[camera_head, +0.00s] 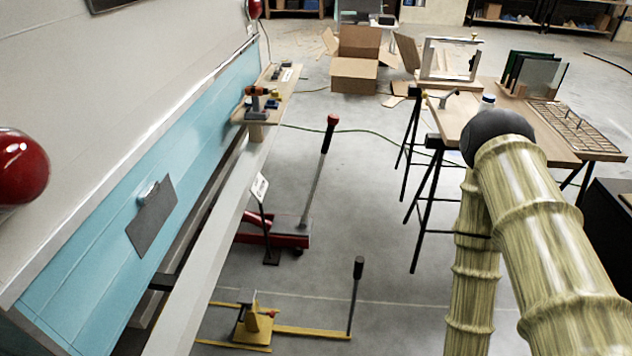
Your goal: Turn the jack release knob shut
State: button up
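A red floor jack (290,241) stands on the concrete floor beside the camper, partly hidden by the pale rail. Its long grey handle (317,177) rises at a tilt to a red and black top (332,121). In front of it is a low yellow jack (254,328) with a small red part (272,313) and an upright black-gripped lever (357,268). I cannot tell which part is the release knob or how far it is turned. My arm shows at the right; my gripper is out of view.
The blue and cream camper side (150,150) fills the left, with a pale rail (215,230) along it. A small sign (260,189) stands by the red jack. A wooden workbench (545,140) on trestles is at the right. A cardboard box (355,72) lies behind. The floor between is mostly clear.

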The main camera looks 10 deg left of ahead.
aim_at(333, 118)
jog(key=z, duration=0.2)
jog(key=i, duration=0.9)
jog(key=u, duration=0.45)
